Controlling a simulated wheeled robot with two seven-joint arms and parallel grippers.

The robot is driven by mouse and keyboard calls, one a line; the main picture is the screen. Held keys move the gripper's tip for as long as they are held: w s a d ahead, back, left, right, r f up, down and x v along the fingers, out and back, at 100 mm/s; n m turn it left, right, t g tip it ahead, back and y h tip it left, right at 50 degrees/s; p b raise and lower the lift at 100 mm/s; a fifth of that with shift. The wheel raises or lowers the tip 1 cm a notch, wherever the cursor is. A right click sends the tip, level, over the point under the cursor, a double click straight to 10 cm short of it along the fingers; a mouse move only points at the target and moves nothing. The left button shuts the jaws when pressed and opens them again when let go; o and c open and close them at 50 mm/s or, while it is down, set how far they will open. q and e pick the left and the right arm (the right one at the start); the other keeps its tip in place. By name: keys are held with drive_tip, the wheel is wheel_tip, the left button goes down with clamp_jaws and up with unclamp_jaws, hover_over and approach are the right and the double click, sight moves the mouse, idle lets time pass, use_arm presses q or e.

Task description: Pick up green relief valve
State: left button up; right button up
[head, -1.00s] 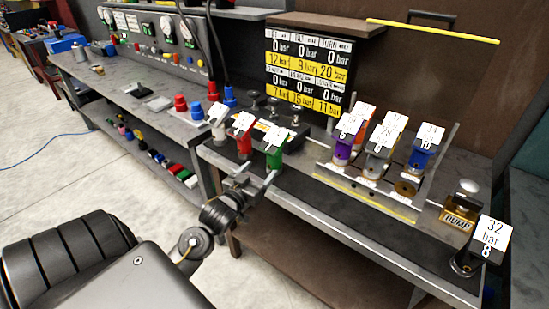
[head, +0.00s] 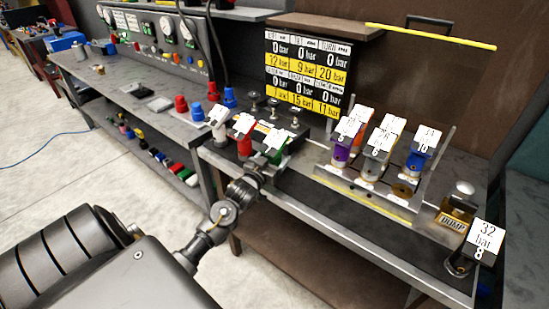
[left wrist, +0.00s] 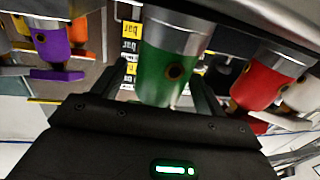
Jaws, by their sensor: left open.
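The green relief valve (head: 276,156) stands at the front left edge of the bench, with a white tag on top. In the head view it is partly hidden by its tag and my left gripper (head: 266,167), which is right at it. In the left wrist view the green valve (left wrist: 166,72) fills the middle, its green body between the two dark fingers of the open left gripper (left wrist: 162,88). I cannot tell whether either finger touches it. My right gripper is in neither view.
A red valve (head: 244,144) and a white valve (head: 219,133) stand close to the left of the green one. Purple (head: 342,151), grey, orange and blue (head: 416,160) valves stand in a rack to the right. A pressure board (head: 308,73) is behind.

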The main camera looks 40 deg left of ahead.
use_arm(q)
drive_tip(key=shift+w, duration=0.1)
clamp_jaws()
drive_tip(key=shift+r, duration=0.15)
idle(0.4)
drive_tip(key=shift+r, duration=0.1)
